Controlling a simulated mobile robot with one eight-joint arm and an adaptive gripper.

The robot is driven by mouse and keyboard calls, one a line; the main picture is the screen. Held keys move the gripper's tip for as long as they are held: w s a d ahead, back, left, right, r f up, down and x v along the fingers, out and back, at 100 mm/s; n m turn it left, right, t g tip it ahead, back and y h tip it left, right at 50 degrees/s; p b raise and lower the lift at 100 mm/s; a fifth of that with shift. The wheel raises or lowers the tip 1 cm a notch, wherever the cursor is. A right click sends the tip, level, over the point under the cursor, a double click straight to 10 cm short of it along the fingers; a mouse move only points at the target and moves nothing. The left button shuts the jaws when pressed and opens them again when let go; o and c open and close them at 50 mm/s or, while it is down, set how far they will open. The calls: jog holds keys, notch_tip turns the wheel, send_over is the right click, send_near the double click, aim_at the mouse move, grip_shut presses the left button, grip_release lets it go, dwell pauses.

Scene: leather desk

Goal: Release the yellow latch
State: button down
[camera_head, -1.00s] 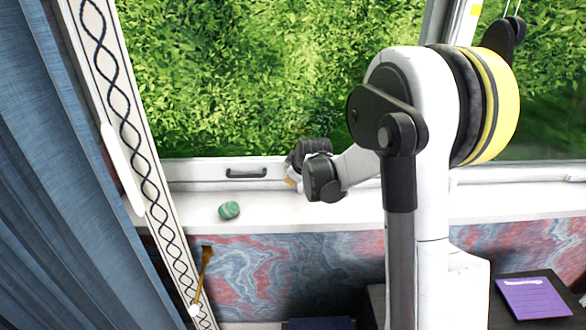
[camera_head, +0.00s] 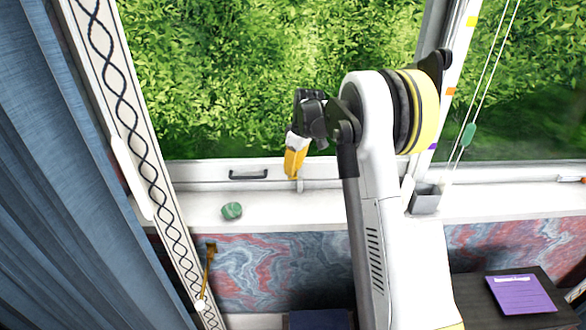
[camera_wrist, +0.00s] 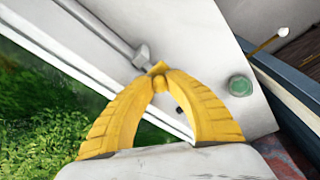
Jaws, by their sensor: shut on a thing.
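My gripper (camera_head: 291,176) has yellow fingers and points down at the lower window frame, just right of the dark handle. In the wrist view its fingertips (camera_wrist: 158,73) come together on a small yellow piece, the yellow latch (camera_wrist: 157,66), beside a grey metal block (camera_wrist: 142,56) at the end of a grey bar. The latch is mostly hidden by the fingertips and its colour blends with them. In the head view the fingers cover it.
A green stone (camera_head: 231,211) lies on the white sill left of my gripper. A dark handle (camera_head: 248,175) is on the window frame. A gold lever (camera_head: 207,270) with a white knob hangs lower left. A blue curtain (camera_head: 60,190) fills the left; a purple booklet (camera_head: 521,295) lies lower right.

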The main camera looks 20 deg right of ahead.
dwell(0.4)
jog(key=c, duration=1.3)
grip_release()
jog(key=shift+r, duration=0.1)
jog(key=r, duration=0.4)
jog(key=s+d+r, duration=0.1)
jog(key=r, duration=0.2)
jog(key=shift+s+r, duration=0.1)
jog(key=shift+r, duration=0.25)
jog(key=shift+a, duration=0.1)
